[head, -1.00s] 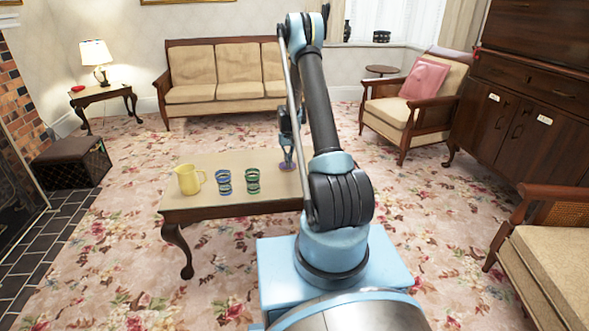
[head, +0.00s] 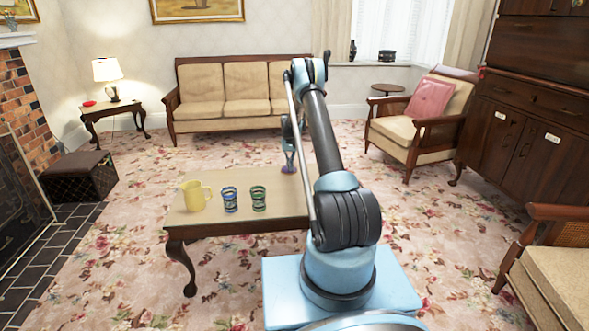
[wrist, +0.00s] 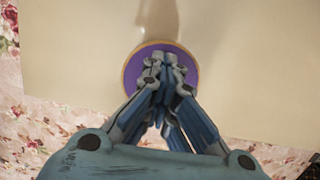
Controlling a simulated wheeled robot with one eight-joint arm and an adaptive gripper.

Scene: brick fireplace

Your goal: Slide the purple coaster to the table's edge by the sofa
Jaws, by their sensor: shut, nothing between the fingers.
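The purple coaster (head: 289,169) is a round disc with a thin yellowish rim, lying flat near the table's far, sofa-side edge. In the wrist view, the coaster (wrist: 133,73) is partly hidden by my fingers, and a strip of bare tabletop seems to separate it from the nearby edge. My gripper (head: 289,162) points down over it, with shut fingertips (wrist: 162,60) over its middle. Nothing is between the fingers. I cannot tell whether they press on it. The wooden table (head: 240,222) has a pale top. The beige sofa (head: 222,95) stands behind it.
A yellow mug (head: 196,196) and two banded glasses, one blue (head: 229,199) and one green (head: 258,198), stand on the table's left and middle part. My arm covers the table's right end. Carpet lies open between table and sofa.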

